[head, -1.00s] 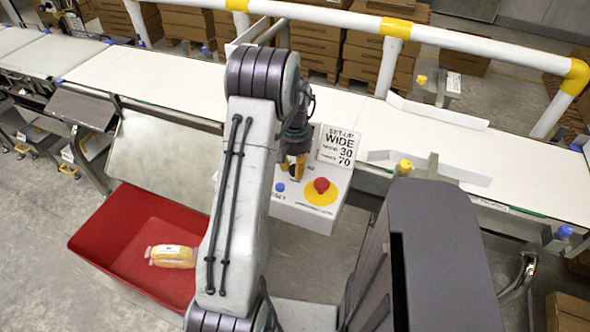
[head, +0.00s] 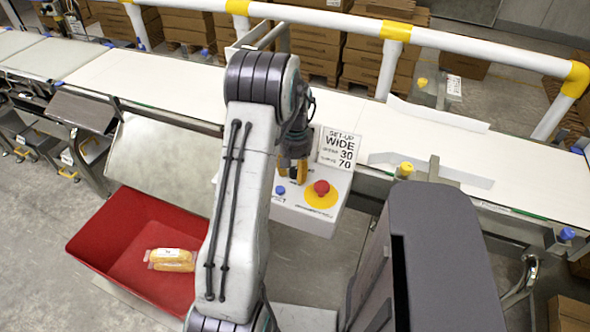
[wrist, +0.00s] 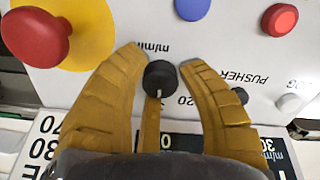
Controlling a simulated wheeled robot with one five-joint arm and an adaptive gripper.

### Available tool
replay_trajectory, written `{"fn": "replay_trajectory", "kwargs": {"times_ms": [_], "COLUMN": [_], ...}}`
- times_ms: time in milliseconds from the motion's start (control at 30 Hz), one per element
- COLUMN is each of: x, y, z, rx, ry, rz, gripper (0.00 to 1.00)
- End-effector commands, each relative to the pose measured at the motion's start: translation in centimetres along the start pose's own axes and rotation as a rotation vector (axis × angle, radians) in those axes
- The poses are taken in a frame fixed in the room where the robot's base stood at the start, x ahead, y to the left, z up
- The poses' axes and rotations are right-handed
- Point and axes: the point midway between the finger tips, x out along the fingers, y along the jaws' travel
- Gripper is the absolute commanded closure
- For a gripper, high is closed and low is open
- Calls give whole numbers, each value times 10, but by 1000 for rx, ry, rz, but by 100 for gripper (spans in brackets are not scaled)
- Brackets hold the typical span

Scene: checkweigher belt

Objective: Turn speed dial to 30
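The black speed dial (wrist: 160,77) shows in the wrist view between the fingertips of my gripper (wrist: 163,62). Its white mark points down in the picture, beside a printed 20. The yellow fingers stand apart on both sides of the dial; the left tip is close to it, and a gap shows on the right. I cannot tell whether any finger touches it. In the head view my gripper (head: 292,172) is over the white control panel (head: 300,216) and hides the dial. The set-up card (head: 338,148) behind reads WIDE, 30 and 70.
A red mushroom button (head: 321,187) on a yellow disc is close to my gripper. A blue button (wrist: 192,8), a smaller red button (wrist: 280,19) and a dark knob (wrist: 240,95) are also near. A red bin (head: 120,235) holding orange packs (head: 170,260) stands left of my arm.

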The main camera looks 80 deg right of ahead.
Motion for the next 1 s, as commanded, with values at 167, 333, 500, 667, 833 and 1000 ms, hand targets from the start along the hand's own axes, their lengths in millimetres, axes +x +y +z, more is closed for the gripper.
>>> {"fn": "replay_trajectory", "kwargs": {"times_ms": [167,333,500,667,833,1000], "x": [-1,-2,-3,-16,-42,-71], "y": [0,0,0,1,1,1], "z": [-1,-2,-2,-3,-3,-2], "rx": [0,0,0,0,1,1], "ry": [4,6,8,11,12,10], "rz": [1,1,2,2,3,2], "gripper": [48,43,43,43,43,43]}}
